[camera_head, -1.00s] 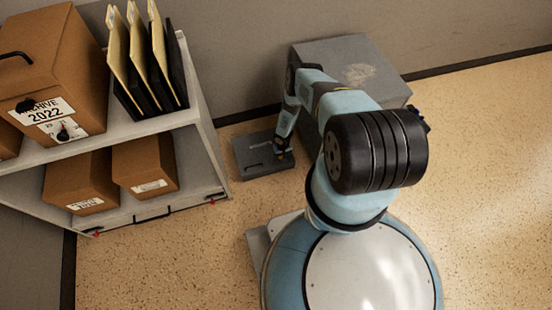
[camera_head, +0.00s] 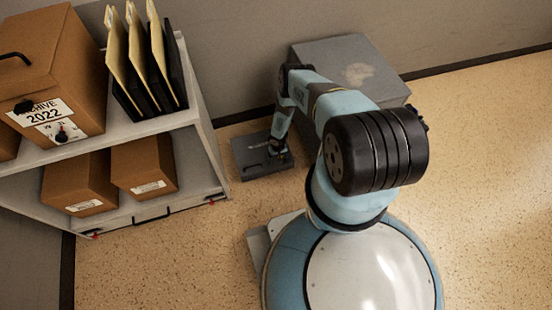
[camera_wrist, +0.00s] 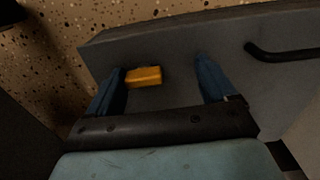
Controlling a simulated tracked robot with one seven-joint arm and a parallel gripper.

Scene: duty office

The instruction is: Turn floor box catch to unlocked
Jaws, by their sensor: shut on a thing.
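The floor box (camera_head: 246,168) is a flat grey box on the floor between the shelf unit and a larger grey block; its grey top fills much of the wrist view (camera_wrist: 190,40). The catch (camera_wrist: 143,77) is a small orange-yellow block on that top, too small to make out in the head view. My gripper (camera_head: 281,158) reaches down to the right part of the box. In the wrist view my gripper (camera_wrist: 160,68) is shut on the catch, which lies between the blue fingers, against the left one. Contact with the right finger is unclear.
A black handle (camera_wrist: 282,53) stands on the box top, right of the fingers. A shelf unit (camera_head: 205,150) with archive boxes and folders is close on the left. The larger grey block (camera_head: 350,65) stands behind my arm. Open floor (camera_head: 170,250) lies in front.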

